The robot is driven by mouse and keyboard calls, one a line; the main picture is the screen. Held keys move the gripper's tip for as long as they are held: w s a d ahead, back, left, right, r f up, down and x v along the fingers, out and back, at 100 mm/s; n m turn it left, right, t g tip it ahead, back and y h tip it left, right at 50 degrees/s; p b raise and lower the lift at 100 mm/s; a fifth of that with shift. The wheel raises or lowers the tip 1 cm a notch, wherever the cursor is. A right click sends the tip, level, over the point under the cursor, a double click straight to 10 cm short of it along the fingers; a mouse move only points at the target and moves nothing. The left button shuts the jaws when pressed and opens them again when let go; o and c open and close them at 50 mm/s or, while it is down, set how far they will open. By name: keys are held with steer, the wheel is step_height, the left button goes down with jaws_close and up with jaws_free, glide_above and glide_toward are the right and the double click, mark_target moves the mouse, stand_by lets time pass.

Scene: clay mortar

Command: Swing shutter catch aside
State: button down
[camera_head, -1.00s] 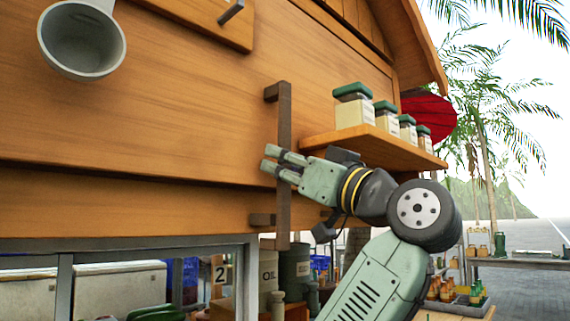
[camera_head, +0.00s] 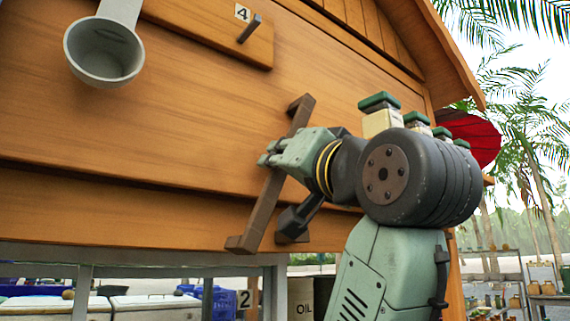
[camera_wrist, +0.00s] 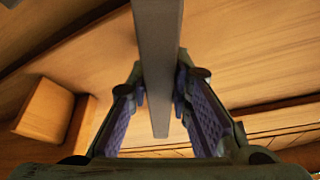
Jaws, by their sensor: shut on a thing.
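The shutter catch (camera_head: 271,192) is a long dark brown bar on the wooden shutter wall. It stands tilted, its top end leaning right and its lower end out to the left. A short brown block (camera_head: 291,238) sits on the wall to the right of the bar's lower end, apart from it in this view. My gripper (camera_head: 272,160) is shut around the middle of the bar, coming from the right. In the wrist view the grey-looking bar (camera_wrist: 160,60) runs between my two purple-padded fingers (camera_wrist: 158,105). Part of the bar is hidden behind my fingers.
A shelf with several green-lidded jars (camera_head: 380,115) is just right of my wrist, partly hidden by my arm. A grey cup (camera_head: 104,55) hangs at upper left. A board with a peg (camera_head: 249,28) is above. Below is a window frame (camera_head: 130,262).

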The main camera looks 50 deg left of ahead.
steer(key=c, duration=1.4)
jaws_free()
steer(key=shift+s, duration=0.1)
steer(key=shift+c, duration=0.2)
steer(key=shift+d, duration=0.1)
steer(key=v, duration=1.2)
